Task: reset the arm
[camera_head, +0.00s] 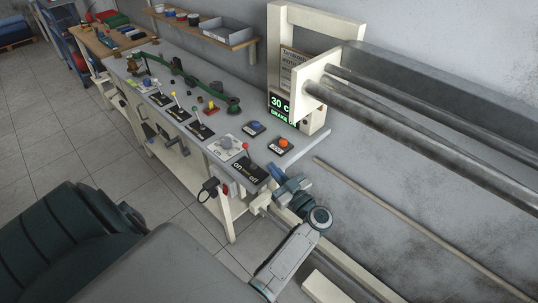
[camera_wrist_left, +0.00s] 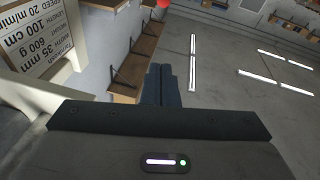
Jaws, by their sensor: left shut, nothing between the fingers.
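My left gripper (camera_head: 276,172) has blue fingers and is at the near end of the grey control bench (camera_head: 303,152), beside the black on/off plate (camera_head: 250,174). In the left wrist view its two blue fingers (camera_wrist_left: 163,85) lie side by side, shut with nothing between them. A red knob (camera_wrist_left: 163,3) shows at that view's top edge, beyond the fingertips and apart from them. In the head view a red-topped lever (camera_head: 246,147) stands behind the on/off plate. My right gripper is in neither view.
The bench carries a blue button (camera_head: 256,126), an orange button (camera_head: 281,143) and several small levers. A green-lit display (camera_head: 281,106) stands at its back. Long dark rails (camera_head: 430,135) run along the wall at right. Floor at left (camera_head: 60,130) is clear.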

